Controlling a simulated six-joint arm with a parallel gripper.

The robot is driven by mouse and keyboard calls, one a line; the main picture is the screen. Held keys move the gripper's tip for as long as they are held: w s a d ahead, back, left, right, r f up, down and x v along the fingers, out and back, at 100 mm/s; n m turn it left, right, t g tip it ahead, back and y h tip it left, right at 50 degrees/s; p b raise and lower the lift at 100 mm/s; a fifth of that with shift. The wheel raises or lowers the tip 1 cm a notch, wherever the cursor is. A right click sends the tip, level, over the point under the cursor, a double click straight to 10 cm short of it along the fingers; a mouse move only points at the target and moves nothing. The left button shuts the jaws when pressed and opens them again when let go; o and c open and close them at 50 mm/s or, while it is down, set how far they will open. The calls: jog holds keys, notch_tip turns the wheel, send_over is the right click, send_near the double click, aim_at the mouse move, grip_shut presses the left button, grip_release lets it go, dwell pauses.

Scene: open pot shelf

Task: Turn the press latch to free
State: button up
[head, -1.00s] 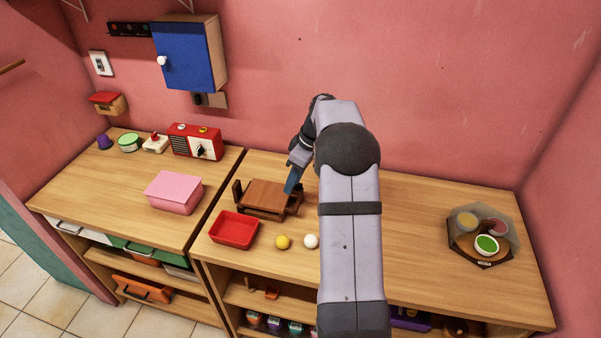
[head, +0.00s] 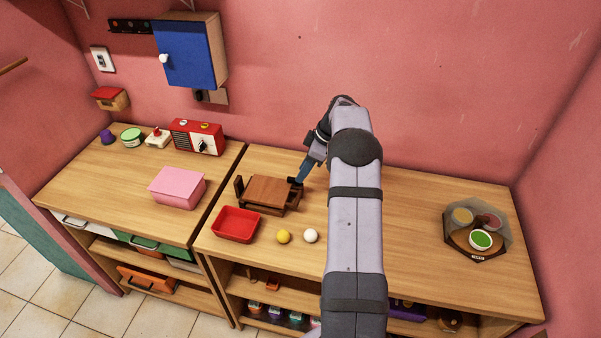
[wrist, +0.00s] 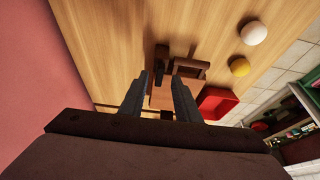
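The wooden press (head: 270,191) lies on the right-hand counter, with a flat brown board and dark upright parts at its ends. My gripper (head: 297,182) is at its right end, pointing down and left. In the wrist view my gripper (wrist: 160,76) has its two fingers apart, with nothing held between them. Past the fingertips I see a dark brown upright piece (wrist: 162,56), which may be the latch, and a brown frame part (wrist: 190,67) of the press. The board (wrist: 161,95) shows between the fingers. I cannot tell whether a fingertip touches the press.
A red tray (head: 236,224), a yellow ball (head: 283,237) and a white ball (head: 311,236) sit in front of the press. A pink box (head: 177,187) and a red radio (head: 197,136) stand on the left counter. A dark tray with bowls (head: 477,255) is far right. Counter between is clear.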

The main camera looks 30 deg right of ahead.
jog(key=shift+p+x, duration=0.45)
jog(key=shift+x, duration=1.1)
grip_shut()
